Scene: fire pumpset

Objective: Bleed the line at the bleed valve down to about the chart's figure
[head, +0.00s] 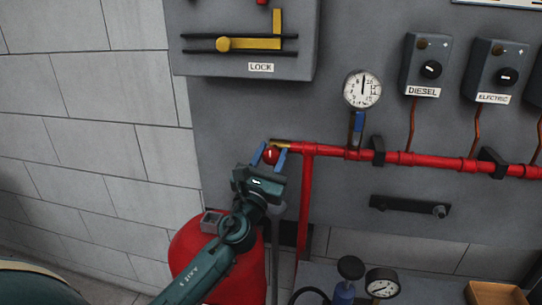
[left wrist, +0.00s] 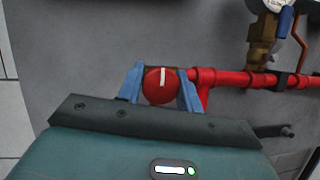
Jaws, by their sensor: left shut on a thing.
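The bleed valve's round red knob (head: 270,156) is at the left end of the red pipe (head: 335,152). In the left wrist view the knob (left wrist: 160,86) shows a white mark pointing nearly straight up. My left gripper (head: 269,155) is shut on the knob, with one blue finger on each side of it. The fingers also show in the left wrist view (left wrist: 160,88). The line's round white gauge (head: 362,89) stands above the pipe, its needle pointing about straight up. A blue-handled valve (head: 358,125) sits under the gauge. My right gripper is not in view.
The LOCK panel (head: 245,40) is above the knob. DIESEL (head: 427,65) and ELECTRIC (head: 497,70) switch boxes are at the right. A red tank (head: 200,255) is below my left arm. A second gauge (head: 382,283) and a wooden tray (head: 496,293) are at the bottom right.

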